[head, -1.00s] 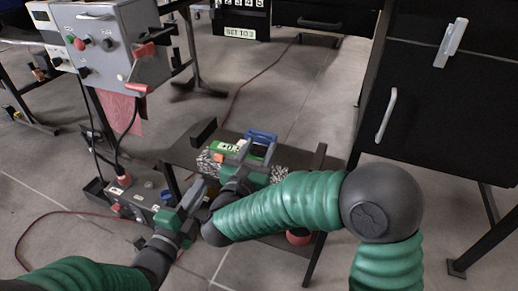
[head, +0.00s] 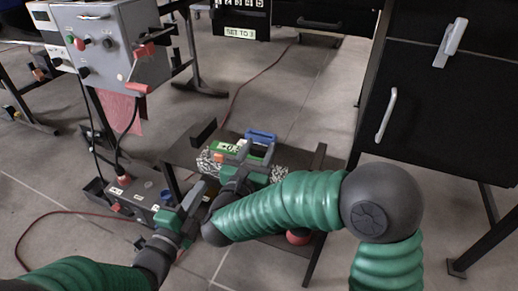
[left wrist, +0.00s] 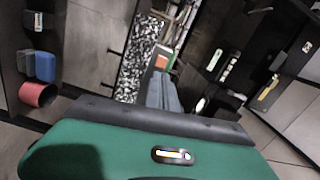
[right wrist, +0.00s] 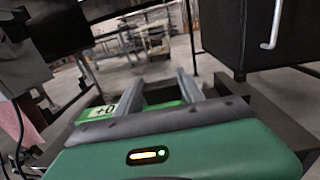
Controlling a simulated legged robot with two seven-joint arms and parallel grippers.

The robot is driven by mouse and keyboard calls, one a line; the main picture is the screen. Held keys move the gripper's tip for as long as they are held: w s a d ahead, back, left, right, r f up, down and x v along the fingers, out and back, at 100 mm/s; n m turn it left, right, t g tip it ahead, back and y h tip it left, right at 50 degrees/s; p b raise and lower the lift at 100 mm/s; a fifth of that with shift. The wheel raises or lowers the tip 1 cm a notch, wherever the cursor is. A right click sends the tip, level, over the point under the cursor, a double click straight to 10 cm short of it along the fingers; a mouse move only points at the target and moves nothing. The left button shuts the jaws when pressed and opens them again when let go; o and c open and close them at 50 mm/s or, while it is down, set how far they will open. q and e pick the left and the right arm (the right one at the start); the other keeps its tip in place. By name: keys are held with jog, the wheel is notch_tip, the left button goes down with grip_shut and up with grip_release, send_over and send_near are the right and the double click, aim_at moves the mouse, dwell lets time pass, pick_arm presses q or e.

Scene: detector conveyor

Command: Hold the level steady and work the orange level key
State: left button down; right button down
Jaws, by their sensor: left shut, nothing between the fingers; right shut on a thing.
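The level (head: 226,146) is a green block with a small white readout, lying on a speckled slab (head: 208,163). Its orange key (head: 218,157) faces my left side and also shows in the left wrist view (left wrist: 162,62). My right gripper (head: 256,153) is shut on the level, with its grey fingers on either side of the green body in the right wrist view (right wrist: 165,103). My left gripper (head: 198,193) is shut and empty, in front of and left of the slab, apart from the key.
A grey control box (head: 110,42) with knobs stands at upper left. A black cabinet (head: 440,90) fills the right. A sign (head: 240,32) at the top seems to read "SET TO 3".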

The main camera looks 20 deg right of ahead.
aim_at(219, 158)
pick_arm(q)
jog(key=shift+f, duration=0.1)
dwell(0.7)
jog(key=s+d+f+n+g+h, duration=0.2)
jog(key=s+d+f+n+h, duration=0.25)
jog(key=d+f+n, duration=0.5)
jog(key=w+a+r+n+t+y, duration=0.1)
jog(key=a+r+n+t, duration=0.3)
jog(key=n, duration=0.6)
jog(key=w+a+r+n+t+y, duration=0.2)
jog(key=a+n+t, duration=0.4)
jog(key=n, duration=0.5)
notch_tip(219, 158, up, 3)
jog(key=shift+w+f+t+y, duration=0.15)
jog(key=shift+t+y, duration=0.3)
jog(key=shift+t, duration=0.55)
jog(key=shift+n, duration=0.25)
jog(key=shift+w+d, duration=0.85)
jog(key=shift+w, duration=0.35)
jog(key=shift+w+d, duration=0.9)
jog(key=shift+w, duration=0.25)
jog(key=shift+w+d, duration=0.85)
jog(key=shift+w, duration=0.35)
